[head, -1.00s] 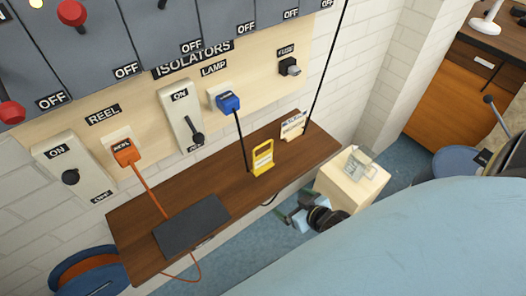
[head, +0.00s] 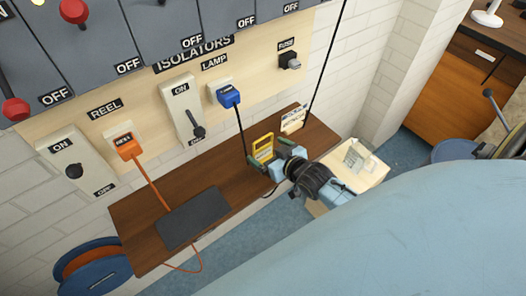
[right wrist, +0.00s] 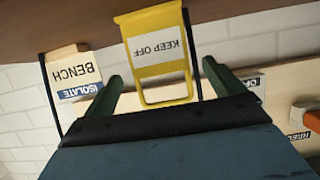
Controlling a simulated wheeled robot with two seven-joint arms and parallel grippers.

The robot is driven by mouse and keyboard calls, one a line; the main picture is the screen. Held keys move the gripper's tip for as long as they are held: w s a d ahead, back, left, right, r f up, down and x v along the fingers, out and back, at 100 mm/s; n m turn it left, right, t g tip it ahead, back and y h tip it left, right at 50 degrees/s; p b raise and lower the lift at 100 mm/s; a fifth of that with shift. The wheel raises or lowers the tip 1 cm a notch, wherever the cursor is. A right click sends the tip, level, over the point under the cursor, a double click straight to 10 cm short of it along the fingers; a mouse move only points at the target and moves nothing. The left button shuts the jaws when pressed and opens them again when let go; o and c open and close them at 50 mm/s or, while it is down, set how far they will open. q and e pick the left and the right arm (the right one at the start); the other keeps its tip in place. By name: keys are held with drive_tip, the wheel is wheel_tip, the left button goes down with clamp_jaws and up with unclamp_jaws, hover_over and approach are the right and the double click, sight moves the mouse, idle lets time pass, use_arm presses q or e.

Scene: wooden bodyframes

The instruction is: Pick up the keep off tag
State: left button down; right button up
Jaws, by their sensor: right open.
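The keep off tag (head: 263,146) is a yellow frame with a white label, standing upright on the brown wooden shelf (head: 140,215). In the right wrist view the tag (right wrist: 158,22) appears upside down, its "KEEP OFF" label readable. My right gripper (head: 273,154) is open, right at the tag in the head view. In the right wrist view its green fingers (right wrist: 163,70) stand on either side of the tag's open loop, with gaps to both sides. I cannot tell how deep the tag sits between them. My left gripper is not in view.
A white "BENCH ISOLATE" tag (right wrist: 75,76) is beside one finger; it also stands on the shelf in the head view (head: 293,119). A dark flat pad (head: 193,217) lies on the shelf. Orange (head: 152,183) and black (head: 241,130) cords hang from wall plugs. A pale box (head: 345,180) is at right.

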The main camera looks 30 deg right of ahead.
sight(264, 148)
drive_tip(key=x, duration=0.5)
drive_tip(key=shift+a+b, duration=0.1)
drive_tip(key=shift+b, duration=0.25)
drive_tip(key=shift+r, duration=0.1)
drive_tip(key=shift+c, duration=0.4)
drive_tip(key=c, duration=1)
